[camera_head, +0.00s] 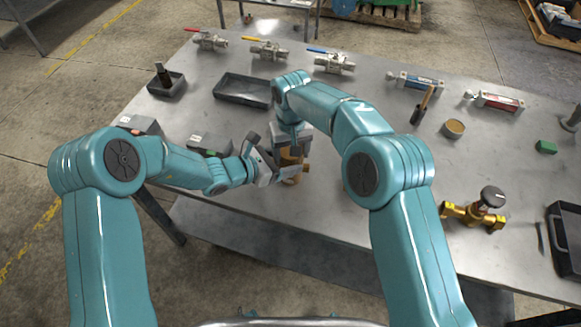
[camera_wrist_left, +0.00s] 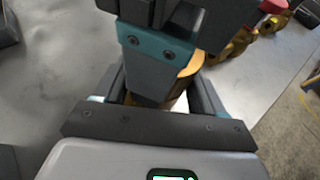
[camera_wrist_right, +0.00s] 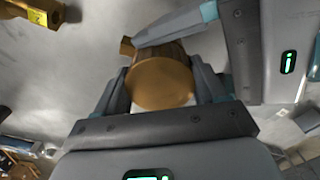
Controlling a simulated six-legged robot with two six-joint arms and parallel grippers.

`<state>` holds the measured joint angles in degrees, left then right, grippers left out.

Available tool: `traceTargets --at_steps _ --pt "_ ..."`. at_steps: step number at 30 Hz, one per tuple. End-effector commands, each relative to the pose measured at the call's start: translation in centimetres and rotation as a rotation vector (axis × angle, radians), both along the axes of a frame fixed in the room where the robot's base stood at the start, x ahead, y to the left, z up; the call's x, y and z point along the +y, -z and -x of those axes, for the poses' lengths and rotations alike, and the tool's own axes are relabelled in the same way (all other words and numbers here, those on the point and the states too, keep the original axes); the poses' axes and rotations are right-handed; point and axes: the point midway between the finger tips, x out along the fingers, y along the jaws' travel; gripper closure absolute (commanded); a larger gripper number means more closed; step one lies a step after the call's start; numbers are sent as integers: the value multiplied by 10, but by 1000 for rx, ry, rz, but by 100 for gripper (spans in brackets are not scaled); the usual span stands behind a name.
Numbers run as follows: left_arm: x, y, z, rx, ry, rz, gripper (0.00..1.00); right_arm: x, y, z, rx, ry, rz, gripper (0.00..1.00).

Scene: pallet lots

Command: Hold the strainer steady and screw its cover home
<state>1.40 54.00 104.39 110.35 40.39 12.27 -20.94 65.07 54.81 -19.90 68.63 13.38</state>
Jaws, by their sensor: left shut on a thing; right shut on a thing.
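The strainer (camera_head: 290,178) is a small brass-coloured body standing near the front edge of the metal table, mostly hidden by my grippers in the head view. My left gripper (camera_head: 284,174) comes in from the left and is shut on the strainer's body, low down. My right gripper (camera_head: 291,150) points down from above and is shut on the cover (camera_wrist_right: 162,83), a round brass cap seen end-on in the right wrist view. In the left wrist view a brass part (camera_wrist_left: 190,66) shows between the left fingers, partly covered by the right gripper. The thread between cover and body is hidden.
A black tray (camera_head: 243,90) lies behind my arms. Several valves with coloured levers (camera_head: 268,50) stand along the back edge.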

Motion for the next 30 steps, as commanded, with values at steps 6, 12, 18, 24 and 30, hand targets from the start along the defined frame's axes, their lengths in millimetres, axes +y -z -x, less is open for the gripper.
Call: traceTargets --at_steps 6,12,18,24,30 --pt "0 -1 -1 1 -5 4 100 1 0 1 3 -1 -2 4" --pt "0 -1 -1 -1 -3 3 100 2 0 1 3 -3 -2 4" --pt "0 -1 -1 -1 -1 3 100 2 -22 0 -1 -4 -3 4" --pt "0 -1 0 -1 0 3 100 2 -43 1 1 -5 -3 4" --pt "0 -1 -1 -1 -1 3 100 1 -46 1 1 -5 -2 4"
